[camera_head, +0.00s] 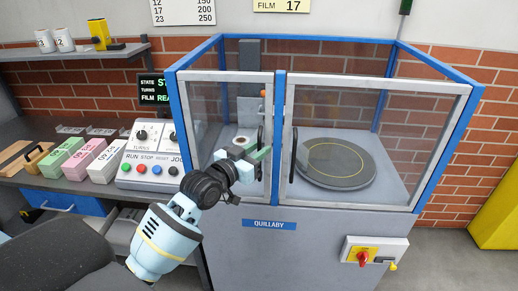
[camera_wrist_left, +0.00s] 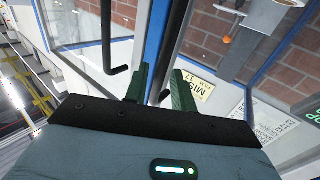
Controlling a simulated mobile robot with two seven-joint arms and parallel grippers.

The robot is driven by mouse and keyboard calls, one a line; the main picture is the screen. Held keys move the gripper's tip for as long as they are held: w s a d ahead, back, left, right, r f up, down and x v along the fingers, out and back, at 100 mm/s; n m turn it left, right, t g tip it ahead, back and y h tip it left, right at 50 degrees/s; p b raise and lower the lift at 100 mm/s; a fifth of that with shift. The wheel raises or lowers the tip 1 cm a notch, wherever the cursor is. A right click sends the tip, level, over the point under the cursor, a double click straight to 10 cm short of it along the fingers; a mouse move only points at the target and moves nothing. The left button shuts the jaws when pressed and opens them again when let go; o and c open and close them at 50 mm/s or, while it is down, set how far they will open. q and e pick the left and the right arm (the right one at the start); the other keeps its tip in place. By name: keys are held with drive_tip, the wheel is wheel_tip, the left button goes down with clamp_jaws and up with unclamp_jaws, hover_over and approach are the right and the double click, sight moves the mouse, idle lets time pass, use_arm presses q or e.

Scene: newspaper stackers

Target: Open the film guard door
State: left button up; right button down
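The film guard is a blue-framed clear enclosure with two grey-framed doors. The narrow left door (camera_head: 228,78) and the wide right door (camera_head: 375,82) both look shut. Each has a black upright handle by the blue middle post. My left gripper (camera_head: 262,153) is at the narrow door's handle (camera_head: 260,136). In the left wrist view its green fingers (camera_wrist_left: 160,88) are apart, and the lower end of a black handle (camera_wrist_left: 178,40) shows between them. I cannot tell whether they touch it. The wide door's handle (camera_head: 291,155) stands to the right. My right gripper is not in view.
A control box (camera_head: 150,165) with coloured buttons stands on the dark bench at left, beside pink and green boxes. A round black turntable (camera_head: 336,163) is behind the wide door. A red switch (camera_head: 362,258) protrudes from the cabinet's lower right.

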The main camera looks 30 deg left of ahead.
use_arm(q)
drive_tip(key=shift+w+d, duration=0.1)
drive_tip(key=shift+w, duration=0.35)
clamp_jaws()
